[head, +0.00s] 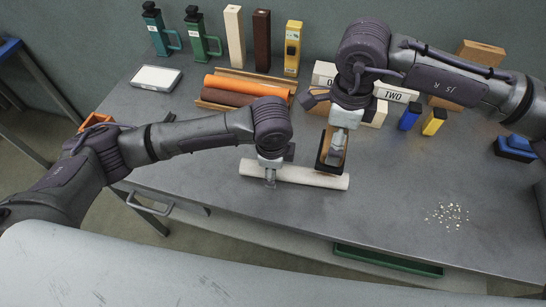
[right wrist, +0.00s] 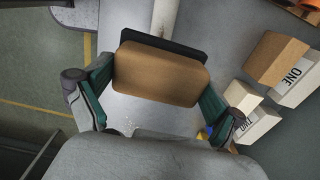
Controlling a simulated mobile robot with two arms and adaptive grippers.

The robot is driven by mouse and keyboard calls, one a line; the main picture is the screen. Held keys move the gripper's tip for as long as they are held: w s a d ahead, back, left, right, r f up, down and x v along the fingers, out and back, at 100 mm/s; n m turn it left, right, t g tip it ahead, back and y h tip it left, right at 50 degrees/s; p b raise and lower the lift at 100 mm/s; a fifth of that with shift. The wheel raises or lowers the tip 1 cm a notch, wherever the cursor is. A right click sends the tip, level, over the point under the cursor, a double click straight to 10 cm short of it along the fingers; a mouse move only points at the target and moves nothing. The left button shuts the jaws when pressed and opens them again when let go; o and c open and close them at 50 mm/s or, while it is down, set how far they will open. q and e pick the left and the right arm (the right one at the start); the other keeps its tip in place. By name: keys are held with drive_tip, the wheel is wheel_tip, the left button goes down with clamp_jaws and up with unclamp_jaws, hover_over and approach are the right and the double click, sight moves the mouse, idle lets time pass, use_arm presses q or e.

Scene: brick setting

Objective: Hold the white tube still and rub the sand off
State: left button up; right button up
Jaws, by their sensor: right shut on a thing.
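The white tube (head: 315,179) lies across the front of the grey table; its end also shows at the top of the right wrist view (right wrist: 165,17). My left gripper (head: 270,178) comes down over the tube's left part, its fingers closed about it. My right gripper (head: 335,150) is shut on a tan block with a black base (right wrist: 160,74), gripped by its two sides. In the head view the block is at the tube's right part; I cannot tell whether its base touches the tube. I cannot make out sand on the tube.
Pale crumbs (head: 447,216) lie on the table at right. Behind the tube are orange and brown rolls (head: 247,85), lettered blocks (head: 397,94) and small blue and yellow items (head: 434,121). A white-topped tray (head: 155,78) is back left. The table's front edge is close.

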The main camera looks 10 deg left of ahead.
use_arm(q)
drive_tip(key=shift+w+f, duration=0.1)
drive_tip(key=shift+f, duration=0.5)
clamp_jaws()
idle(0.8)
